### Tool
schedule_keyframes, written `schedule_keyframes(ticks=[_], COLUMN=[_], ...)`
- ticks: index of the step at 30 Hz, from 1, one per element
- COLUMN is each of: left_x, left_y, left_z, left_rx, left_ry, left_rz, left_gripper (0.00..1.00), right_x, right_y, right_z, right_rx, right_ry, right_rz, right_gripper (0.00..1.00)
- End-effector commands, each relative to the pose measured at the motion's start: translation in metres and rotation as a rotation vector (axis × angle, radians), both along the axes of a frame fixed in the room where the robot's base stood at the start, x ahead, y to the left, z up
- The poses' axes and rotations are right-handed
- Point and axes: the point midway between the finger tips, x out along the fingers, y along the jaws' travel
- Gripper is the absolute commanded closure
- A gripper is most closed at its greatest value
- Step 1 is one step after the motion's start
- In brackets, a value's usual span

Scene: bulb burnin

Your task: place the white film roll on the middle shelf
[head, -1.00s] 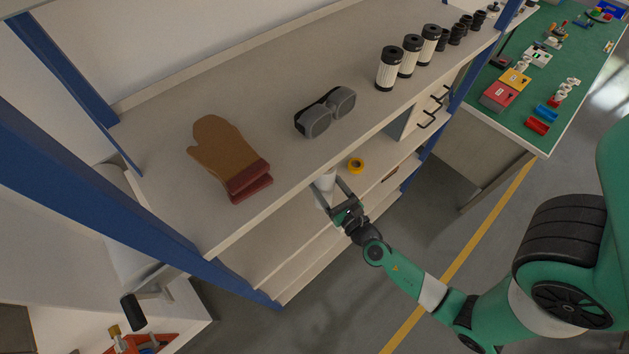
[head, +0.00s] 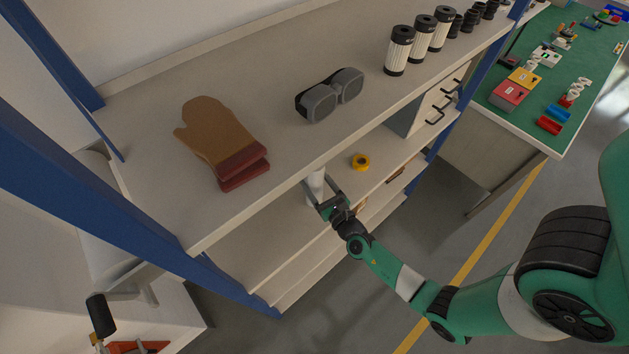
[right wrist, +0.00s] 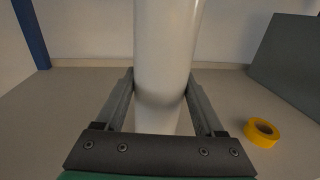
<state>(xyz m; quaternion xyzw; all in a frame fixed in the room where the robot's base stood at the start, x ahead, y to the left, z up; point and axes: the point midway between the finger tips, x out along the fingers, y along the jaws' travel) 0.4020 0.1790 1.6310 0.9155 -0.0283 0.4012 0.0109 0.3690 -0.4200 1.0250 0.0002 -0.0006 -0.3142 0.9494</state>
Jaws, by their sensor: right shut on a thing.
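The white film roll (head: 316,188) is upright at the front of the middle shelf (head: 262,240), below the top shelf's front edge, which hides its upper part. My right gripper (head: 323,193) is shut on the roll. In the right wrist view the roll (right wrist: 163,70) stands between the two fingers of the right gripper (right wrist: 160,95). I cannot tell whether its lower end touches the shelf. My left gripper is not in view.
A yellow tape roll (head: 361,162) lies on the middle shelf to the right; it also shows in the right wrist view (right wrist: 262,132). A grey drawer cabinet (head: 436,106) stands farther right. The top shelf above holds brown mitts (head: 220,140), goggles (head: 330,96) and several filter cartridges (head: 400,50).

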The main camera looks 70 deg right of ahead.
Motion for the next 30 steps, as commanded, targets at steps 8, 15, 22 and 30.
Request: schedule_keyframes(ticks=[8, 15, 22, 30], left_x=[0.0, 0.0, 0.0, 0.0], left_y=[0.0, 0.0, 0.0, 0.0], left_z=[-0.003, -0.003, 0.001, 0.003], left_rx=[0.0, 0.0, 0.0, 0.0], left_ry=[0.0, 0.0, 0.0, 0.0], left_rz=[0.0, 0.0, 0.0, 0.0], left_gripper=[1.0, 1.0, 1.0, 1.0], right_x=[0.0, 0.0, -0.012, -0.064], right_y=[0.0, 0.0, 0.009, 0.049], right_z=[-0.003, -0.003, -0.001, -0.001], right_rx=[-0.001, -0.001, 0.0, 0.001], right_ry=[0.001, 0.001, 0.004, 0.005], right_rz=[0.0, 0.0, 0.001, 0.005], right_gripper=[0.1, 0.0, 0.0, 0.0])
